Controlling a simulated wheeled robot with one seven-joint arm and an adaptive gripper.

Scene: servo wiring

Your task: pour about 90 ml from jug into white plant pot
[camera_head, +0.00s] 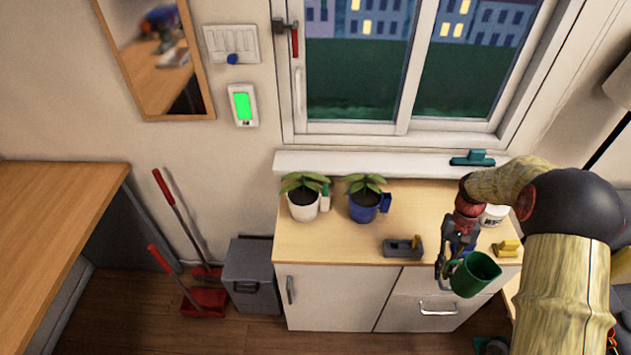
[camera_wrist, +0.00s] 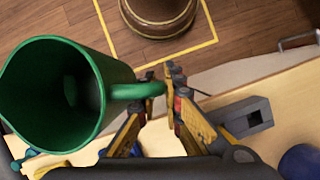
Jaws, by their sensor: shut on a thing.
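The green jug (camera_head: 475,276) is held in the air in front of the cabinet's right side. In the wrist view the jug (camera_wrist: 62,100) fills the left, with its mouth open to view; I cannot make out a liquid level in its dark inside. My gripper (camera_head: 446,268) is shut on the jug's handle; the fingers also show in the wrist view (camera_wrist: 166,98). The white plant pot (camera_head: 304,211), with a leafy plant and dark soil, stands upright at the left end of the cabinet top, well left of the jug.
A blue plant pot (camera_head: 364,207) stands just right of the white one. A small bottle stands behind the white pot. A grey slotted block (camera_head: 403,248), a yellow block (camera_head: 506,248) and a white container (camera_head: 493,215) are on the cabinet top (camera_head: 335,245). The window sill runs behind.

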